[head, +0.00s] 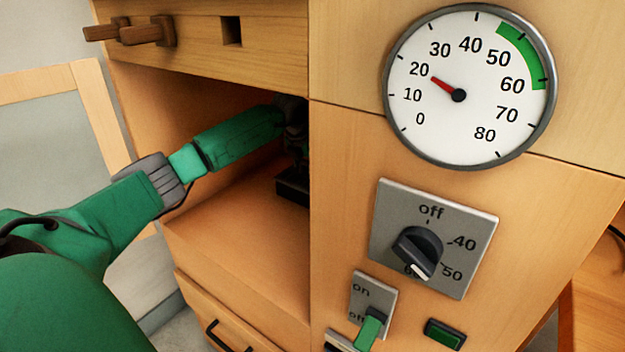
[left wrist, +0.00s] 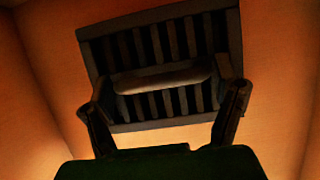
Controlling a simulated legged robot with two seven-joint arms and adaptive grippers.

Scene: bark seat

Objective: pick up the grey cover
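The grey cover (left wrist: 110,62) is a slatted, dark grey panel with a lighter rounded bar handle (left wrist: 160,77) across its middle. It fills the upper middle of the left wrist view, slightly tilted. My left gripper (left wrist: 168,94) is open, its two fingers wide apart near the handle's two ends; I cannot tell whether they touch it. In the head view the left gripper (head: 296,130) is deep inside the open compartment, dark and partly hidden by the cabinet's front panel. The cover is not clearly visible there. My right gripper is not in view.
The wooden compartment (head: 235,232) encloses my left arm, with a drawer (head: 215,45) above and another drawer (head: 225,320) below. A dark block (head: 292,186) sits at its right side. The front panel holds a gauge (head: 470,120), a rotary knob (head: 420,250) and a switch (head: 369,330).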

